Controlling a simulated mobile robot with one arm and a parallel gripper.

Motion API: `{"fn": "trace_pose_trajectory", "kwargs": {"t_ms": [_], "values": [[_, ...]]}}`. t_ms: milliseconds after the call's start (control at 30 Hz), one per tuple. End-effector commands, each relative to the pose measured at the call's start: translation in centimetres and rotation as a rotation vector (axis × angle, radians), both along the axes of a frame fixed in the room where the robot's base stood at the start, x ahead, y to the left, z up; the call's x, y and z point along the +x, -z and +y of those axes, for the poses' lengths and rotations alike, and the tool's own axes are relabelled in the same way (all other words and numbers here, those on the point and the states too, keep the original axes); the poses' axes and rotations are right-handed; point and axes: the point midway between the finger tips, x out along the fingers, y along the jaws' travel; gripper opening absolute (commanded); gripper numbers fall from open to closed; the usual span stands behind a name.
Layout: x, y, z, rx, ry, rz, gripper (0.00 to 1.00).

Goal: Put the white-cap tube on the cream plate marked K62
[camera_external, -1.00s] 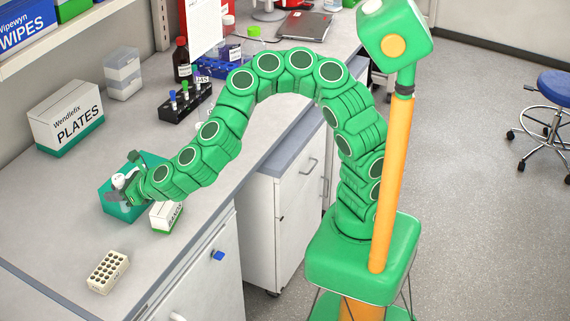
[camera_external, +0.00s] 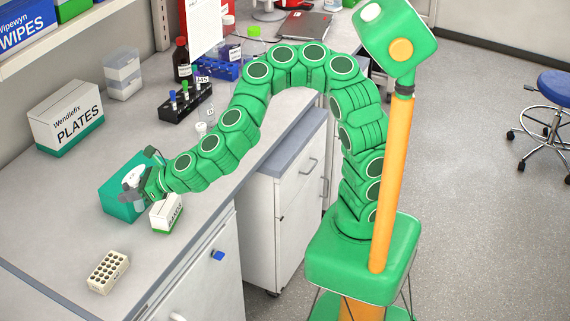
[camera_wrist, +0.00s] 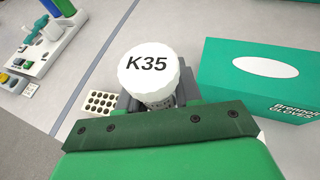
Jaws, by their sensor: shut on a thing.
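My gripper (camera_external: 147,180) is shut on the white-cap tube (camera_external: 134,175), near the teal box on the bench. In the wrist view its round white cap (camera_wrist: 147,68) faces the camera and reads K35; the tube body below is mostly hidden. A cream plate with rows of dark holes (camera_external: 107,272) lies on the bench toward the front, apart from my gripper. It also shows in the wrist view (camera_wrist: 100,103), left of the cap. Its marking is not legible.
A teal gloves box (camera_external: 119,204) stands close beside my gripper, and a small white-and-green box (camera_external: 166,214) is just right of it. Farther back are a plates box (camera_external: 66,119) and a black tube rack (camera_external: 185,104). The bench around the cream plate is clear.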

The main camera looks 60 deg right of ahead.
Motion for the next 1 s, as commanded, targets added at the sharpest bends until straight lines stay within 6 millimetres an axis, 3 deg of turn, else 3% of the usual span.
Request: {"fn": "trace_pose_trajectory", "kwargs": {"t_ms": [500, 1000], "values": [[-0.5, 1.1, 4.8, 0.0, -0.405, 0.0, 0.06], [-2.4, 0.5, 7.2, 0.0, -0.7, 0.0, 0.06]]}}
